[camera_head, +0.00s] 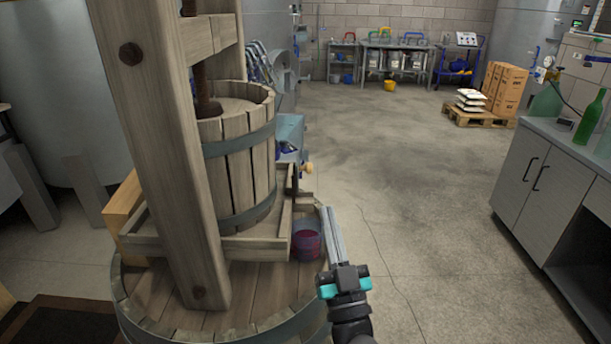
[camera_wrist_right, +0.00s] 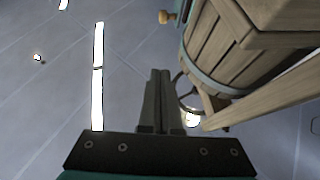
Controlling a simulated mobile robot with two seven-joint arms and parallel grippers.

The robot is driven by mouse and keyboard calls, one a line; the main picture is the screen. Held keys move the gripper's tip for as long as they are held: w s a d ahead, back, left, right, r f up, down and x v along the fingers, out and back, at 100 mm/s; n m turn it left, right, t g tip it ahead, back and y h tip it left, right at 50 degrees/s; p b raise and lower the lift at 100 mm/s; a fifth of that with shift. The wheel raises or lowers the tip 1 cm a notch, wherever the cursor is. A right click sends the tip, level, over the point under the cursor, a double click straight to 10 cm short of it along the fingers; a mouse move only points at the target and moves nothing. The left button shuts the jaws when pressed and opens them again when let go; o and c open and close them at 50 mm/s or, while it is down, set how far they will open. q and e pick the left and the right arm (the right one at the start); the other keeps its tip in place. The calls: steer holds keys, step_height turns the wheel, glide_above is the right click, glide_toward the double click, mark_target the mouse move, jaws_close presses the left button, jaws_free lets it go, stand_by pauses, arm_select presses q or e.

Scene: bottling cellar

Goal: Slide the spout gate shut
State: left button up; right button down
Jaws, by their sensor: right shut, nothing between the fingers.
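The wooden basket press stands on a barrel-like base at the left of the head view. Its square wooden tray (camera_head: 255,243) has a spout at the right corner. A thin dark upright piece (camera_head: 295,180) at that corner looks like the spout gate; how far open it is I cannot tell. My right gripper (camera_head: 327,212) is shut and empty, its fingers pointing up just right of the spout and bucket. In the right wrist view the shut fingers (camera_wrist_right: 160,95) are beside the tray's wooden edge, with a dark curved piece (camera_wrist_right: 183,92) close by. My left gripper is not in view.
A bucket (camera_head: 306,241) with dark red contents stands on the barrel base (camera_head: 170,308) under the spout. A wooden knob (camera_head: 308,168) shows behind the tray. A cabinet counter (camera_head: 530,185) with a green bottle (camera_head: 589,118) is at right. The floor between is clear.

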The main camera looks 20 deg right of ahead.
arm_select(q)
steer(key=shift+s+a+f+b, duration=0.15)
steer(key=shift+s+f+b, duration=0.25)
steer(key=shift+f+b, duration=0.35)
arm_select(e)
steer(key=w+r, duration=0.2)
steer(key=w, duration=0.9)
steer(key=shift+d+r, duration=0.25)
steer(key=shift+d, duration=0.05)
